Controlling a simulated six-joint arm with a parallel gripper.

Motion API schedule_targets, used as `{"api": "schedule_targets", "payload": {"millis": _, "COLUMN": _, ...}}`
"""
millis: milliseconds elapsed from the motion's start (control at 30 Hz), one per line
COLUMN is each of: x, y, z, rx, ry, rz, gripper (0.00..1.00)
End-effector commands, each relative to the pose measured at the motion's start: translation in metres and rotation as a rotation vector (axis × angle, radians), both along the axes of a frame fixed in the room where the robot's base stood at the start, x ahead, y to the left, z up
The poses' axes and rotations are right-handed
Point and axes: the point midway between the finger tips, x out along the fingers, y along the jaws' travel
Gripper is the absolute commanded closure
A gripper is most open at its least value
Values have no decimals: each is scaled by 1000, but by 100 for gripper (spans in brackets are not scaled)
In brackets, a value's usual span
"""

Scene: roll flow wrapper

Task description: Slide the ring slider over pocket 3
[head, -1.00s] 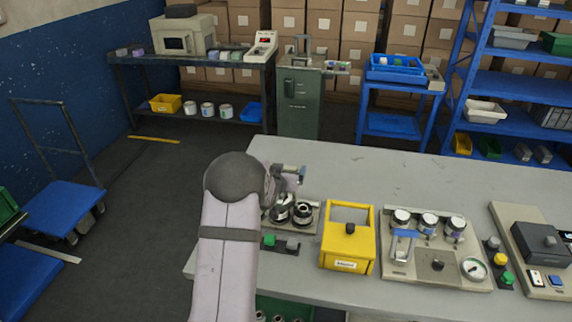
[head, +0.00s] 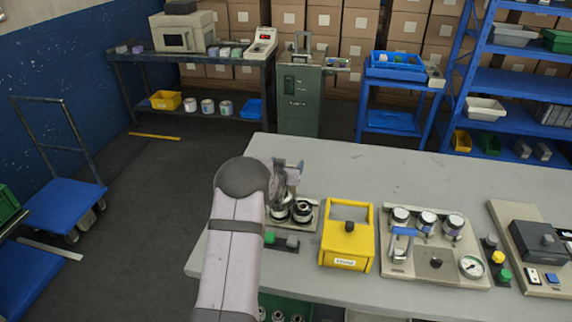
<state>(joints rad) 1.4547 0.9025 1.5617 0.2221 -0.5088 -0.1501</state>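A beige fixture (head: 405,270) on the bench holds three round rolls or cans in a row, with the rightmost can (head: 453,224) at the row's end. A blue bracket-shaped handle (head: 403,232) stands in front of the left can; I cannot tell whether it is the ring slider. A smaller plate to the left holds two dark-and-silver round holders (head: 302,210). No pocket numbers are readable. My gripper (head: 292,172) is above and just behind this plate, apart from the beige fixture. Its fingers are small and partly hidden by my wrist, so its opening is unclear.
A yellow box (head: 346,252) with a raised handle stands between the small plate and the beige fixture. A button strip (head: 498,262) and a dark-topped machine (head: 538,240) stand right. The bench's rear (head: 400,165) is clear.

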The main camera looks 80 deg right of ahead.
Motion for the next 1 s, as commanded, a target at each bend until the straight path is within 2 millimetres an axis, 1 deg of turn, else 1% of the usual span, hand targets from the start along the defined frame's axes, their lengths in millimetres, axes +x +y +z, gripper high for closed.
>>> {"api": "schedule_targets", "payload": {"millis": 133, "x": -2, "y": 0, "z": 0, "rx": -1, "ry": 0, "rz": -1, "gripper": 70}}
{"api": "schedule_targets", "payload": {"millis": 233, "x": -12, "y": -1, "z": -2, "rx": -2, "ry": -1, "rz": -1, "gripper": 70}}
{"api": "schedule_targets", "payload": {"millis": 400, "x": -48, "y": -1, "z": -4, "rx": -4, "ry": 2, "rz": -4, "gripper": 70}}
{"api": "schedule_targets", "payload": {"millis": 500, "x": -66, "y": -1, "z": -2, "rx": -5, "ry": 1, "rz": -3, "gripper": 70}}
{"api": "schedule_targets", "payload": {"millis": 600, "x": -78, "y": -1, "z": -1, "rx": -4, "ry": 0, "rz": -2, "gripper": 70}}
{"api": "schedule_targets", "payload": {"millis": 733, "x": -85, "y": 0, "z": 0, "rx": -2, "ry": -1, "rz": -1, "gripper": 70}}
{"api": "schedule_targets", "payload": {"millis": 1000, "x": -87, "y": 0, "z": 1, "rx": 0, "ry": 2, "rz": -4, "gripper": 70}}
